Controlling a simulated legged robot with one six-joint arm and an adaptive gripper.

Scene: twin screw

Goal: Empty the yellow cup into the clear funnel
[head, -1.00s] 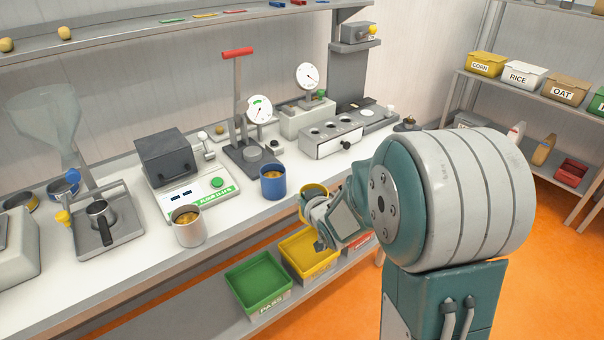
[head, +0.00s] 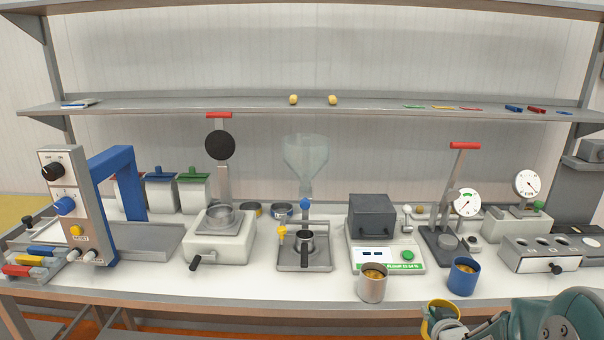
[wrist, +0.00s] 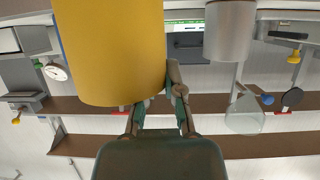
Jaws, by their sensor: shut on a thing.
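The yellow cup (head: 428,327) is at the lower right of the head view, in front of the bench edge. My gripper (head: 458,325) is shut on it, and the cup looks roughly upright. In the upside-down wrist view the cup (wrist: 108,50) fills the upper left, beside my gripper's fingers (wrist: 158,100). The clear funnel (head: 306,152) stands upright on its stand at the back middle of the bench, left of and well apart from the cup. It also shows in the wrist view (wrist: 243,117).
A grey cup (head: 372,284) and a blue cup (head: 463,278) stand near the bench's front edge. A scale (head: 385,262) with a dark box and a portafilter (head: 305,248) below the funnel stand behind. A lever press (head: 448,238) is to the right. A shelf (head: 250,106) runs above.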

